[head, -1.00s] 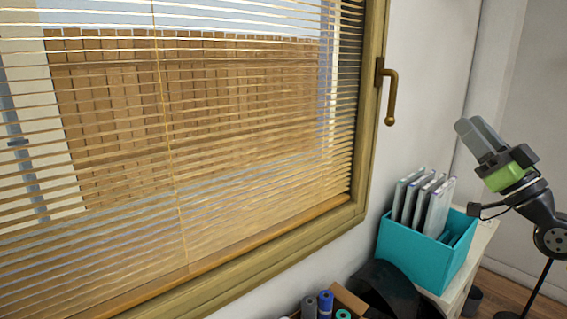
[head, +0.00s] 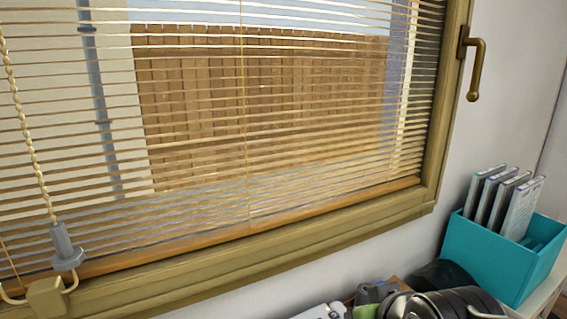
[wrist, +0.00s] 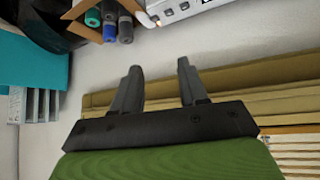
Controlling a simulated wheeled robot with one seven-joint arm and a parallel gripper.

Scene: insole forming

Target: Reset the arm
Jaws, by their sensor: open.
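My gripper (wrist: 158,68) is open in the wrist view. Its two grey fingers are apart, with nothing between them, in front of a pale wall. Its green body fills the bottom of that view. In the head view, part of my dark arm (head: 455,304) shows at the bottom edge, right of centre, below the window frame. A bit of green shows beside it, but the fingers cannot be made out clearly there.
A turquoise box (head: 490,252) of upright cases (head: 497,205) stands at the right. The window (head: 260,110) has lowered blinds and a brass handle (head: 477,65). The wrist view shows a box of rolls (wrist: 150,32), a white device (wrist: 172,9) and the wooden window frame (wrist: 240,82).

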